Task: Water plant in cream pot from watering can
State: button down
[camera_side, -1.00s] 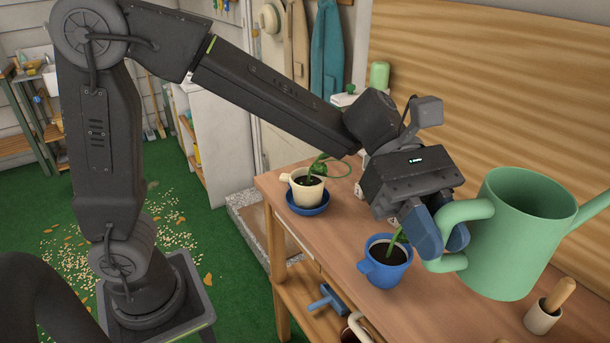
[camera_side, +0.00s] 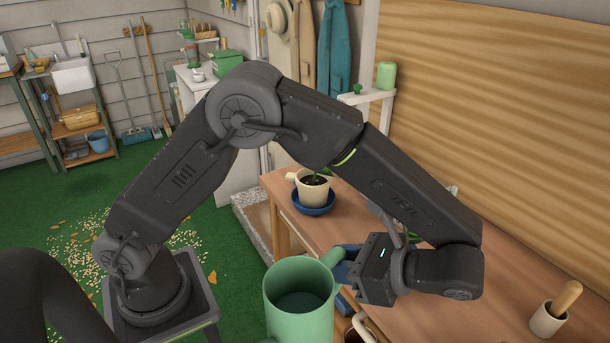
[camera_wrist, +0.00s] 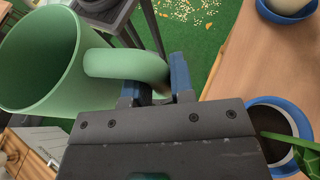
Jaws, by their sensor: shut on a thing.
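The green watering can (camera_side: 300,311) is off the table, in front of its near edge in the side view, with its wide mouth facing up. My gripper (camera_side: 345,268) is shut on its handle, to the right of the can's body. In the wrist view the blue fingers (camera_wrist: 165,78) close around the can's handle (camera_wrist: 122,66). The can's spout is out of sight. The cream pot (camera_side: 311,191) with a small green plant stands in a blue saucer (camera_side: 313,209) at the table's far left end, apart from the can.
A small cup with a wooden-handled tool (camera_side: 556,310) stands at the right.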

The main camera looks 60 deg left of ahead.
jog(key=w+a+m+t, duration=0.5)
jog(key=a+m+t, duration=0.2)
jog(key=m+t, duration=0.65)
jog(key=w+d+m+t+h, duration=0.1)
jog(key=w+m+t+h, duration=0.1)
jog(key=w+d+m+t+h, duration=0.1)
jog(key=m+t+h, duration=0.1)
jog(key=m+h, duration=0.1)
jog(key=w+d+m+t+h, duration=0.1)
jog(key=w+m+t+h, duration=0.1)
jog(key=h, duration=0.1)
jog(key=shift+w+d+r+m, duration=0.15)
jog(key=shift+w+r+m, duration=0.2)
jog(key=shift+w+d+r+h, duration=0.15)
jog(key=shift+d+r+h, duration=0.15)
jog(key=shift+h, duration=0.2)
jog(key=shift+r, duration=0.3)
jog(key=shift+d+r+h, duration=0.1)
jog(key=shift+r+h, duration=0.3)
jog(key=shift+r, duration=0.6)
jog(key=shift+r+n+h, duration=0.3)
jog(key=shift+r+n, duration=0.4)
jog(key=shift+r, duration=0.7)
jog(key=shift+r, duration=0.1)
